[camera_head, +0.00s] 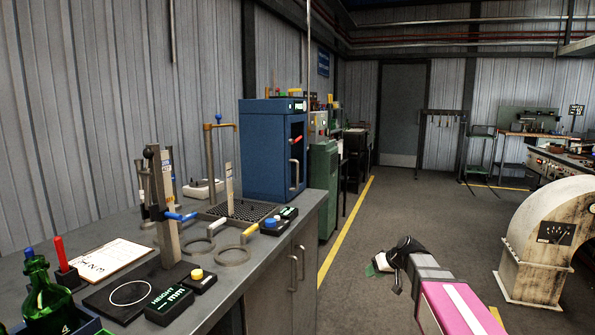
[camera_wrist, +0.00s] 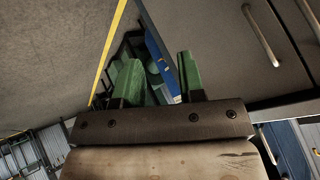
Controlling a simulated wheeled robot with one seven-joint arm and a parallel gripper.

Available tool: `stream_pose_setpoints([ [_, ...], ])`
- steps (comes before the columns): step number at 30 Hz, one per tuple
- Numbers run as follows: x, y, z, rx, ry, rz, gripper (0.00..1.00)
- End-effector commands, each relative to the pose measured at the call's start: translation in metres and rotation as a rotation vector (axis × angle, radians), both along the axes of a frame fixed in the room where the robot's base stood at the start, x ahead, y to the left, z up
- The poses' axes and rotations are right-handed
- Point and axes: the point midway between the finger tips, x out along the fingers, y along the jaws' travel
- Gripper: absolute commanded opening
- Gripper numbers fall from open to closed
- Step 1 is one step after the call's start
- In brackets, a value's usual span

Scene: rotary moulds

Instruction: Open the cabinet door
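A grey cabinet (camera_head: 276,292) forms the front of the workbench, with two upright bar handles (camera_head: 293,272) on its doors. In the wrist view, a grey door (camera_wrist: 225,50) and its bar handle (camera_wrist: 262,35) show at the upper right, with part of a second handle (camera_wrist: 308,18). A blue cabinet (camera_head: 268,150) with a dark-windowed door and a pale handle (camera_head: 294,174) stands on the bench; its door looks shut. My gripper (camera_head: 374,267) is over the floor, right of the bench, apart from the doors. Its green fingers (camera_wrist: 158,78) are apart, with nothing held between them.
The bench top (camera_head: 100,240) holds a stand, clamps, a green bottle (camera_head: 45,300) and small instruments. A green machine (camera_head: 323,190) stands beyond the bench. A cream curved machine (camera_head: 545,240) is at the right. The floor aisle between is clear.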

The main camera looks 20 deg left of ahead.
Motion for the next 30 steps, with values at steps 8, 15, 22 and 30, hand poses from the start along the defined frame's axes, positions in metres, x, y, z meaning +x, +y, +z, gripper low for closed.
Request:
stream_pose_setpoints([
  [8, 0.07, 0.13, 0.158, 0.319, -0.397, 0.255, 0.36],
  [15, 0.088, 0.204, 0.282, 0.531, -0.687, 0.36, 0.36],
  [22, 0.089, 0.226, 0.325, 0.603, -0.788, 0.379, 0.36],
  [30, 0.098, 0.258, 0.326, 0.605, -0.789, 0.38, 0.36],
])
